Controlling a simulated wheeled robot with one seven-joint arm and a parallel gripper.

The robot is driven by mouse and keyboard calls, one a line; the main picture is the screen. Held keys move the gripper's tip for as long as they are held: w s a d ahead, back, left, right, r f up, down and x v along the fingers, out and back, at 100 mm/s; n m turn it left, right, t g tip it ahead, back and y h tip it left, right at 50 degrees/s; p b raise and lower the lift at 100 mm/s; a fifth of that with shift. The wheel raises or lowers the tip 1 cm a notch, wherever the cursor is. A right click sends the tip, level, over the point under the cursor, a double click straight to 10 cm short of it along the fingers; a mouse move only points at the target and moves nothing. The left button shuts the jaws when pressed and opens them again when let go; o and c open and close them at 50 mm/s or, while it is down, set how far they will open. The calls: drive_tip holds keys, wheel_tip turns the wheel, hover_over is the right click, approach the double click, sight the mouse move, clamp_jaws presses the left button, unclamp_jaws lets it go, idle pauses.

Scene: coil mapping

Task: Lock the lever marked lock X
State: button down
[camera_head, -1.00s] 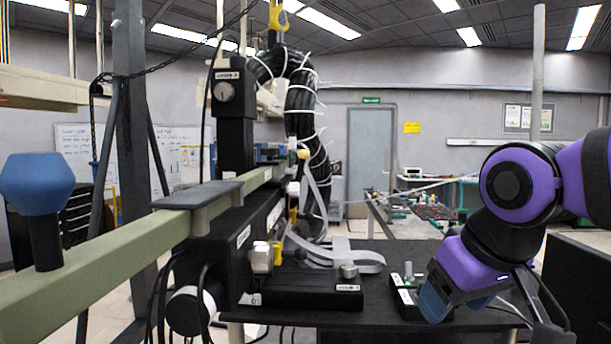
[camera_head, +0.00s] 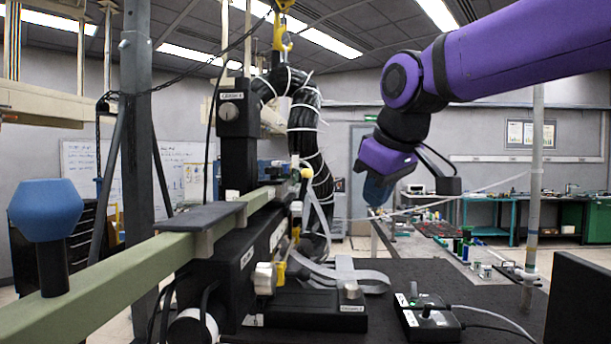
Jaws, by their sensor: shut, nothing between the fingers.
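The black positioning stage (camera_head: 262,250) stands left of centre with small white labels too small to read, so I cannot tell which part is marked lock X. A silver knob (camera_head: 265,279) sticks out of its front, with a small yellow part (camera_head: 280,272) beside it. Another silver knob (camera_head: 351,291) sits on the low black base plate (camera_head: 315,310), and one (camera_head: 229,111) is on the upright black block. My gripper (camera_head: 376,194) is shut and empty, raised in the air to the right of the stage and touching nothing.
A green beam (camera_head: 120,275) with a blue-topped post (camera_head: 46,212) runs across the left. A black box with small levers (camera_head: 427,318) and cables sits on the dark table (camera_head: 480,290). A black cable bundle (camera_head: 303,135) hangs behind the stage. A grey pole (camera_head: 534,200) stands right.

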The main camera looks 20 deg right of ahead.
drive_tip(key=w+a+r+n, duration=0.2)
drive_tip(key=w+a+r, duration=0.1)
drive_tip(key=w+r, duration=0.2)
drive_tip(key=w+a+r+n+t, duration=0.1)
drive_tip(key=w+a+r+n, duration=0.2)
drive_tip(key=w, duration=0.7)
drive_tip(key=shift+a+r+y, duration=0.15)
drive_tip(key=shift+r+y, duration=0.15)
drive_tip(key=shift+r, duration=0.55)
approach(303, 188)
drive_tip(key=a+f, duration=0.2)
drive_tip(key=f, duration=0.1)
drive_tip(key=a+f, duration=0.1)
drive_tip(key=shift+w+f, duration=0.2)
drive_tip(key=shift+f, duration=0.1)
drive_tip(key=shift+w+d+r, duration=0.1)
drive_tip(key=shift+w+d, duration=0.45)
drive_tip(key=shift+w, duration=0.2)
drive_tip(key=shift+w+d, duration=0.55)
drive_tip(key=shift+w, duration=0.25)
